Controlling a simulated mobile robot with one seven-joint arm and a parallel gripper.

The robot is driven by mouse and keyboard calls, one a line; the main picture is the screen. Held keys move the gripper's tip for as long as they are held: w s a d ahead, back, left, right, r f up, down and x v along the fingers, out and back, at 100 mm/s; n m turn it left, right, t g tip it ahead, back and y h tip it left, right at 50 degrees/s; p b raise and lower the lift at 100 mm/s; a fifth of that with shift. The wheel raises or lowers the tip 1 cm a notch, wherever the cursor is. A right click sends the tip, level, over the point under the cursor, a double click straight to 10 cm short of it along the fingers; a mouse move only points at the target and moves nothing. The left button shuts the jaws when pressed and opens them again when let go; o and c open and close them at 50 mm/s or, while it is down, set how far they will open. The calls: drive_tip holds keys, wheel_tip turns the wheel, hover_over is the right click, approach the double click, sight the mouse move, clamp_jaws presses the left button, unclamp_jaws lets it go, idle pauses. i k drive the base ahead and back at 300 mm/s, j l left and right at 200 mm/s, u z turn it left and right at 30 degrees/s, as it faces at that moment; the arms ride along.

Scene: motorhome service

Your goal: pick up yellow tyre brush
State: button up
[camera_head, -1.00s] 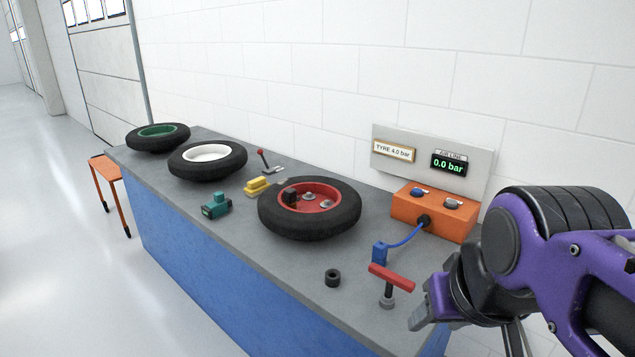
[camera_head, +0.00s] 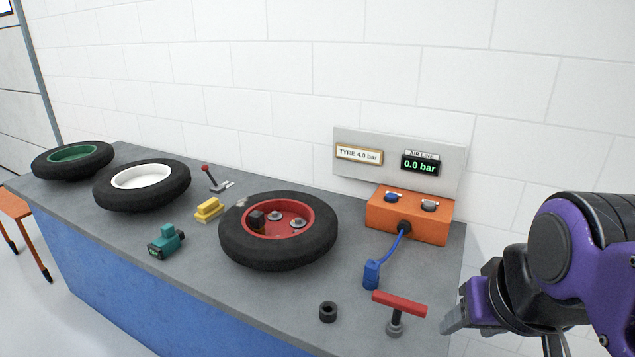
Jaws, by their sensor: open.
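The yellow tyre brush (camera_head: 208,210) lies on the grey bench top, between the white-hubbed wheel and the red-hubbed wheel. It looks like a small yellow block with a raised part on top. My gripper (camera_head: 452,322) is at the lower right, beside the bench's right end, far from the brush. Its jaw tips are only partly visible and hold nothing that I can see. My purple arm hides part of the gripper.
The red-hubbed wheel (camera_head: 327,240) lies between my gripper and the brush. A red T-handle tool (camera_head: 399,304), black nut (camera_head: 328,311), blue hose end (camera_head: 371,275) and orange air box (camera_head: 380,213) are nearer. A teal tool (camera_head: 167,242) and white-hubbed wheel (camera_head: 180,185) lie left.

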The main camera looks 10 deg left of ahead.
sight(209, 209)
drive_tip(key=i+j+z, duration=0.25)
drive_tip(key=j, duration=0.55)
drive_tip(key=j+z, duration=0.3)
drive_tip(key=j, duration=0.5)
drive_tip(key=k+j+z, duration=0.2)
drive_tip(key=j, duration=2.75)
drive_tip(key=k+l+u, duration=0.25)
drive_tip(key=l, duration=0.15)
drive_tip(key=i, duration=0.1)
